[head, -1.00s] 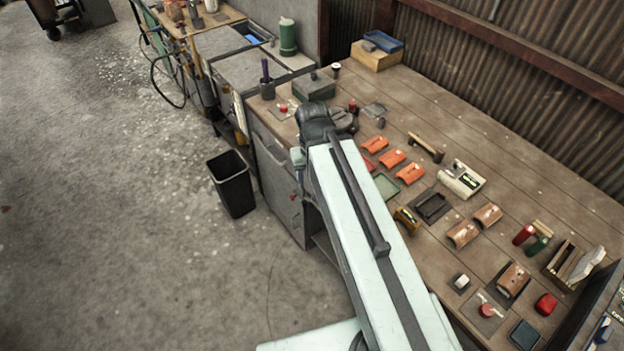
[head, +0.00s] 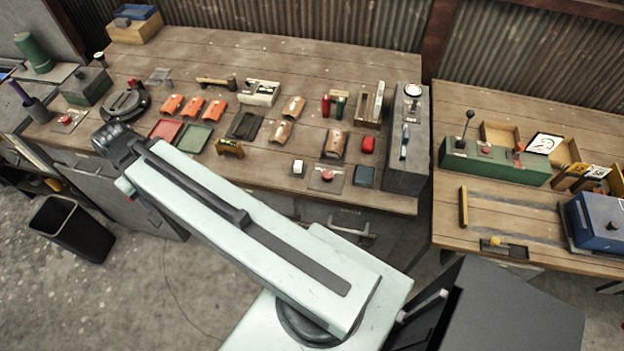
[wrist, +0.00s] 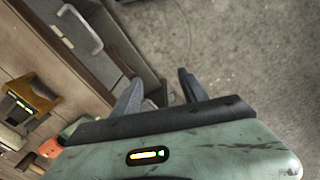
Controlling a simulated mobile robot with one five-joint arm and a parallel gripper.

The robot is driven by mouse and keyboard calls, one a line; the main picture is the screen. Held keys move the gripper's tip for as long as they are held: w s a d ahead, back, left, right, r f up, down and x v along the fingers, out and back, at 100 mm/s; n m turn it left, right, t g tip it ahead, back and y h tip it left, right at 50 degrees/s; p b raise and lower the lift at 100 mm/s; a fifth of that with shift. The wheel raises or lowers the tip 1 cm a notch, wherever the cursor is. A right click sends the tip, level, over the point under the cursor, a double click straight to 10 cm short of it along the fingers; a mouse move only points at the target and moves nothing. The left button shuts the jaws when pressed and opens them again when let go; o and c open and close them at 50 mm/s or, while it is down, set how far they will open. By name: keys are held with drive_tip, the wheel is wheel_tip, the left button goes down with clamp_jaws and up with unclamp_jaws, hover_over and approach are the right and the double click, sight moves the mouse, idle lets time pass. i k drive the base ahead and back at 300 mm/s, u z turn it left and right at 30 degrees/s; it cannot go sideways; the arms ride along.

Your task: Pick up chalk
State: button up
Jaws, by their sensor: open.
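I cannot make out the chalk for certain. The gripper is well to the left of the white block.
Beside the white block are a red button on a plate (head: 327,175), a dark teal pad (head: 365,176) and a red item (head: 367,145). A yellow-black tool (head: 229,148) lies left of it. A black bin (head: 70,230) stands on the floor. A second table (head: 480,215) stands right.

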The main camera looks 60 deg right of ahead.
sight(298, 165)
drive_tip(key=k, duration=1)
drive_tip(key=u, duration=1.5)
drive_tip(key=i, duration=1.15)
drive_tip(key=z, duration=3.4)
drive_tip(key=i, duration=1)
drive_tip(key=u, duration=0.05)
